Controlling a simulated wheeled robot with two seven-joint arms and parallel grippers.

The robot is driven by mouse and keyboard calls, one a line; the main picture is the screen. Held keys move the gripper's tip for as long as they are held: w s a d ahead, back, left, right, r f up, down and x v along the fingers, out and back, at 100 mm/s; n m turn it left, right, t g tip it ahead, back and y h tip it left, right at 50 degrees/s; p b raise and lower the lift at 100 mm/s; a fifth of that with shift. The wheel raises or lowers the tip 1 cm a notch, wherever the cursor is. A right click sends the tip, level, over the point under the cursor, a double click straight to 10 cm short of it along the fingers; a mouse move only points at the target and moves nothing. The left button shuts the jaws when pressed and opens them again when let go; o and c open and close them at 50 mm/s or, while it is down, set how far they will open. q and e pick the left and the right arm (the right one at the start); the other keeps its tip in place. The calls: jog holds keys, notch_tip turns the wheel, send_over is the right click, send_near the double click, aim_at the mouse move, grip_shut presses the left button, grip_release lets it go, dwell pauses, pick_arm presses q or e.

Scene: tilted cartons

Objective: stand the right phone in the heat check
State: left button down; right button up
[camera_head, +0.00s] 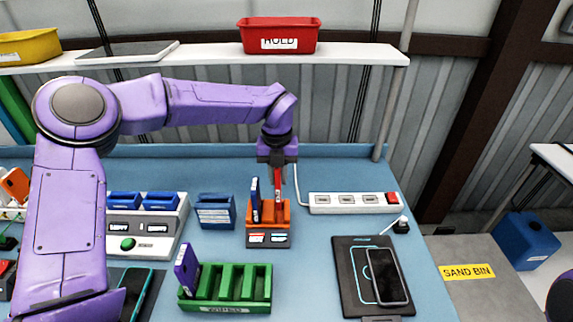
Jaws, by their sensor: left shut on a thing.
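My left gripper (277,172) reaches in from the upper left and is shut on a slim red phone (278,185). The red phone is upright, with its lower end at the right part of an orange two-part stand (268,215). I cannot tell whether it rests on the stand's floor. A dark blue phone (255,200) stands in the left part of the same stand. The small labels on the stand's front are too blurred to read.
A green slotted rack (226,308) holds a purple phone (187,270) at its left end. A black phone (388,276) lies on a dark pad (350,258). A blue holder (215,212), a grey station (150,228) and a power strip (350,203) stand nearby. Blue table is clear between stand and pad.

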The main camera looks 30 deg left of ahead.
pick_arm(q)
jog(key=shift+s+f+b, duration=0.2)
jog(key=shift+f+b, duration=0.3)
jog(key=shift+f, duration=0.1)
notch_tip(320, 180, down, 2)
jog(key=shift+w+d+f+b, duration=0.1)
jog(key=shift+w+f+b, duration=0.05)
jog(key=shift+b, duration=0.65)
jog(key=shift+f+b, duration=1.4)
jog(key=shift+f, duration=0.5)
jog(key=shift+f, duration=0.25)
jog(key=c, duration=0.9)
grip_release()
jog(key=shift+c, duration=0.2)
notch_tip(320, 180, up, 11)
jog(key=b, duration=0.2)
jog(key=shift+f, duration=0.2)
